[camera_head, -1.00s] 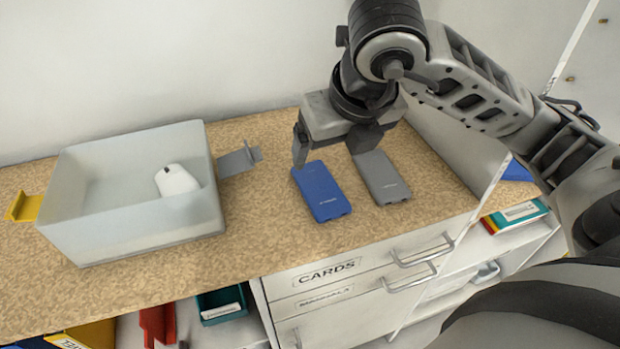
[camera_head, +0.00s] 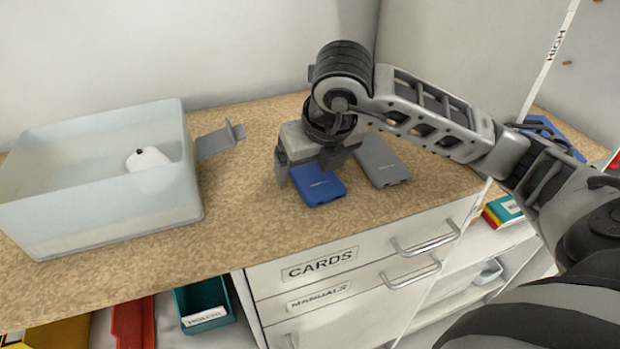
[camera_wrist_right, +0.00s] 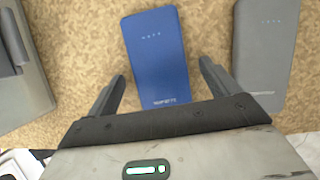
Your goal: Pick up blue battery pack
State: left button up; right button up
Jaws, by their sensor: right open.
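The blue battery pack (camera_head: 318,188) lies flat on the speckled tan counter. It also shows in the right wrist view (camera_wrist_right: 157,58), upper middle. My right gripper (camera_head: 305,172) is over it, jaws open, and hides its far part in the head view. In the right wrist view the open fingers (camera_wrist_right: 160,88) are apart, one on each side of the pack's near end, with gaps to it. A grey battery pack (camera_head: 382,162) lies just to the right; the wrist view shows it (camera_wrist_right: 266,50) beyond the right finger. My left gripper does not show.
A translucent bin (camera_head: 100,222) with a white mouse (camera_head: 147,158) inside stands on the left. A grey bracket (camera_head: 219,141) lies beside it. Drawers labelled CARDS (camera_head: 320,264) and MANUALS are below the counter edge. Counter in front of the packs is clear.

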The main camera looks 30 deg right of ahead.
jog(key=c, duration=1.2)
jog(key=shift+r, duration=0.1)
